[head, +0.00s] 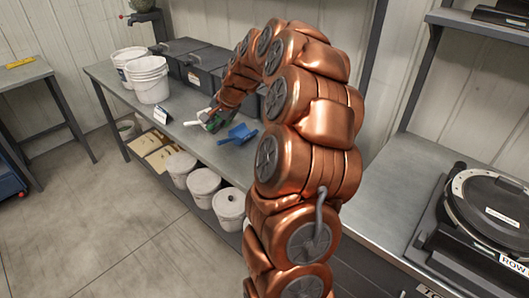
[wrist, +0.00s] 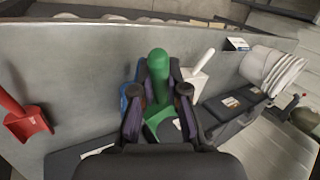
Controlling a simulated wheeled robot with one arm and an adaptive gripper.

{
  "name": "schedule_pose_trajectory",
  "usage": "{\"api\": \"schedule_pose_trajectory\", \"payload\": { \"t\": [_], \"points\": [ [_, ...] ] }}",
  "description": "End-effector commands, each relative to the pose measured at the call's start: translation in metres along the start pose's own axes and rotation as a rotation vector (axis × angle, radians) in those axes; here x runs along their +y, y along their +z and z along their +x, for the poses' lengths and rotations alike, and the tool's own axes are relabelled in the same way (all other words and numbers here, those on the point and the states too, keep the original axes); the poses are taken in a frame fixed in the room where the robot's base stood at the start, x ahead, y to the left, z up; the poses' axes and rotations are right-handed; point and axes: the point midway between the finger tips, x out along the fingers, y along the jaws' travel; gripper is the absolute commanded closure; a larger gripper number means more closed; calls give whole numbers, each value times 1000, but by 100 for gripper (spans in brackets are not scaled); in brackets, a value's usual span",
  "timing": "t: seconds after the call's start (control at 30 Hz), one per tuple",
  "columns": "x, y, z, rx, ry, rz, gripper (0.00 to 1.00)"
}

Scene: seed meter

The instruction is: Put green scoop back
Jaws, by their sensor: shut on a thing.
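The green scoop (wrist: 158,62) is between the fingers of my gripper (wrist: 159,88) in the wrist view, and my gripper is shut on its handle. Its green pan (wrist: 163,129) shows below, partly covered by the fingers. In the head view the green scoop (head: 214,123) is a small patch under my gripper (head: 218,113), over the long bench. I cannot tell whether it touches the benchtop. A blue scoop (head: 239,133) lies close to its right and a white scoop (head: 198,119) to its left. A red scoop (wrist: 25,117) lies apart, at the wrist view's left.
White buckets (head: 151,80) and a small card (head: 161,114) stand on the bench (head: 118,83). Black cases (head: 206,66) line its back. Lidded pails (head: 203,184) sit on the lower shelf. A black round-topped machine (head: 489,207) stands at the right. Bare benchtop shows between the scoops and the card.

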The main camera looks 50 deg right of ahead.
Motion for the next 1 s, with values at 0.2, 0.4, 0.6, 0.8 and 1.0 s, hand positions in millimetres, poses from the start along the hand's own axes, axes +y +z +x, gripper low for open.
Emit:
{"api": "schedule_pose_trajectory", "payload": {
  "t": [0.2,0.4,0.6,0.8,1.0],
  "points": [
    [63,-51,-12,158,3,256,100],
    [82,-65,-16,219,6,356,100],
    [83,-65,-20,232,6,377,100],
    [85,-62,-14,233,1,378,100],
    [100,-60,10,230,4,379,100]
  ]
}}
